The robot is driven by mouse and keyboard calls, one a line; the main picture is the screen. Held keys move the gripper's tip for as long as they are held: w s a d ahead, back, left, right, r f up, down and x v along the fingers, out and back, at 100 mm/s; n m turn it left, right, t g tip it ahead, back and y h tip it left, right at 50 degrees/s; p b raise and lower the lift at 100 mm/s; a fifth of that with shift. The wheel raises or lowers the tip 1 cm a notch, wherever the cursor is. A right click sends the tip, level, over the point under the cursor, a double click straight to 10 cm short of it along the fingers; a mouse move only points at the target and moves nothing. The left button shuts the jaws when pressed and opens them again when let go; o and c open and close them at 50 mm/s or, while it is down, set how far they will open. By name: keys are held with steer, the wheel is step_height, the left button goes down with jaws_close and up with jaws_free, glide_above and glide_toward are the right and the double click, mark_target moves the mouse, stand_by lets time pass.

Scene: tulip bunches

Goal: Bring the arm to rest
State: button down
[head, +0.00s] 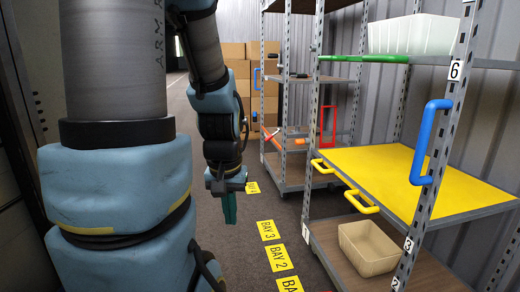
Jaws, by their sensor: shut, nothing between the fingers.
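My arm fills the left side of the head view and reaches forward, with the wrist hanging down over the open floor. My gripper (229,208) points down, with its teal fingers together and nothing between them. It hangs left of the shelf racks and apart from them. No tulip bunches can be made out in this view.
A metal rack with a yellow shelf (412,178) stands at the right. It holds a beige bin (368,247) low and a white bin (412,35) high. Cardboard boxes (238,70) stack at the back. Yellow bay labels (279,258) lie on clear floor.

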step_height(320, 180, up, 18)
steer(key=p, duration=1.6)
steer(key=shift+r, duration=0.25)
